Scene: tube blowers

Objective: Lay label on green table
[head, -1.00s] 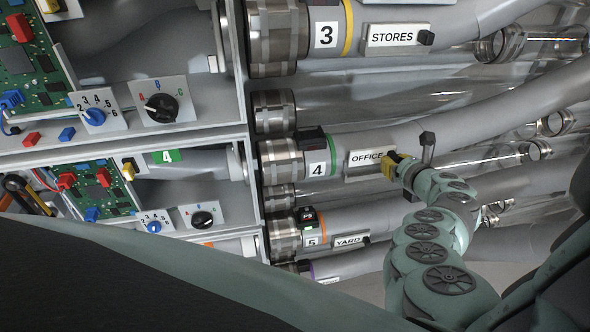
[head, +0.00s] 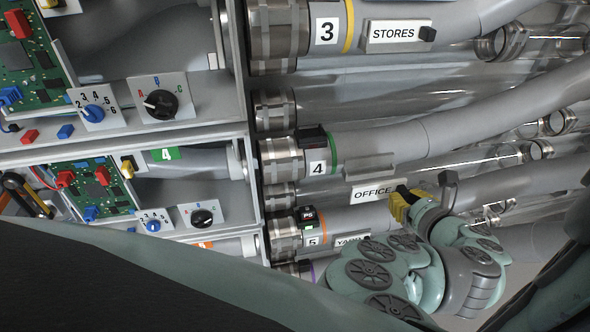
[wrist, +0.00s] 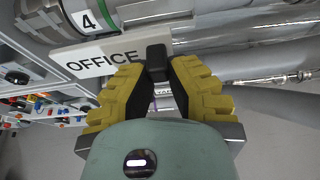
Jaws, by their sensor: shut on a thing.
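The OFFICE label (head: 368,193) is a white plate with black lettering and a dark knob. My gripper (head: 402,200), with yellow fingers, is shut on its knob at the right end. In the wrist view the black knob (wrist: 157,64) sits between the yellow fingertips (wrist: 157,78), and the label (wrist: 108,58) reaches out to the left. The label is off its grey holder (head: 368,167) on tube 4 and hangs just below it in the head picture. No green table is in view.
Tube 4 (head: 400,139) runs just above the label. Tube 5 (head: 350,217) with its partly hidden YARD label (head: 350,239) lies just below. The STORES label (head: 396,35) is on tube 3. Cabinets with dials and circuit boards (head: 95,187) fill the left.

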